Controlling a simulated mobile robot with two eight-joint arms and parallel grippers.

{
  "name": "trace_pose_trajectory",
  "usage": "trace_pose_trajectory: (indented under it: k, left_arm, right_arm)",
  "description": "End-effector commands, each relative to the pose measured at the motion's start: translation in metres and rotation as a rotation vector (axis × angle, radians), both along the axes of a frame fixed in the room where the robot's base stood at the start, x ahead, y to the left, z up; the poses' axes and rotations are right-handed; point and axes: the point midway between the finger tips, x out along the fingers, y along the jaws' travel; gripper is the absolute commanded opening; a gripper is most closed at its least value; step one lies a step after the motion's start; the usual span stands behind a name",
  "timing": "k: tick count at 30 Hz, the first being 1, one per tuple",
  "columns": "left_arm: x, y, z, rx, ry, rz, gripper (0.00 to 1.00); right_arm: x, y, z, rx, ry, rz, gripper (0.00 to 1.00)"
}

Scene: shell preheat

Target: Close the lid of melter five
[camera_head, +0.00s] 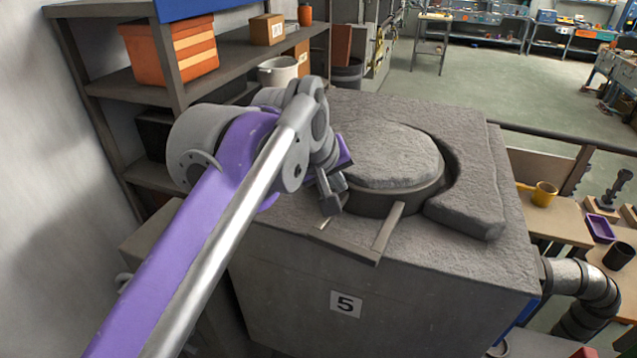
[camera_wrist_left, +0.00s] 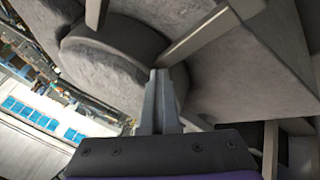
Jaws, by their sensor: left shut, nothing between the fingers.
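Melter five (camera_head: 290,270) is a grey block with a "5" label on its front. Its lid (camera_head: 390,155) is a thick, rough grey disc on the top, with its dark side wall showing at the front. I cannot tell whether it is fully seated. A flat bar handle (camera_head: 390,232) sticks out from the lid's front. My left gripper (camera_head: 332,203) is shut and empty beside the lid's left front edge, near the handle. In the left wrist view the shut fingers (camera_wrist_left: 160,85) are in front of the lid (camera_wrist_left: 110,55) and a handle bar (camera_wrist_left: 190,42); contact is unclear. My right gripper is out of view.
A raised curved rim (camera_head: 470,195) stands around the lid's right side. A shelf (camera_head: 245,70) with boxes and a white pot (camera_head: 278,72) is behind on the left. A pipe (camera_head: 585,285) and a bench with a yellow mug (camera_head: 543,193) are at the right. Open floor lies behind.

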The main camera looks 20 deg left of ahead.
Motion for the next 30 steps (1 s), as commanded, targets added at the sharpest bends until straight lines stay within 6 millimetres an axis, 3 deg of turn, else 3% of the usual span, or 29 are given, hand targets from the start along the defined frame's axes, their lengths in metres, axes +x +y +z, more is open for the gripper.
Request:
trace_pose_trajectory:
  k: [6,12,30]
  left_arm:
    - [0.023,-0.02,0.002,-0.002,-0.003,-0.004,0.0]
    - [0.034,-0.028,0.001,-0.003,-0.004,-0.003,0.0]
    - [0.039,-0.033,0.001,-0.007,-0.006,-0.004,0.0]
  right_arm:
    - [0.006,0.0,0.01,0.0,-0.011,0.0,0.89]
    - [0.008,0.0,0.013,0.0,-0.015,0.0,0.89]
    - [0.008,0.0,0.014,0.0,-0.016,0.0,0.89]
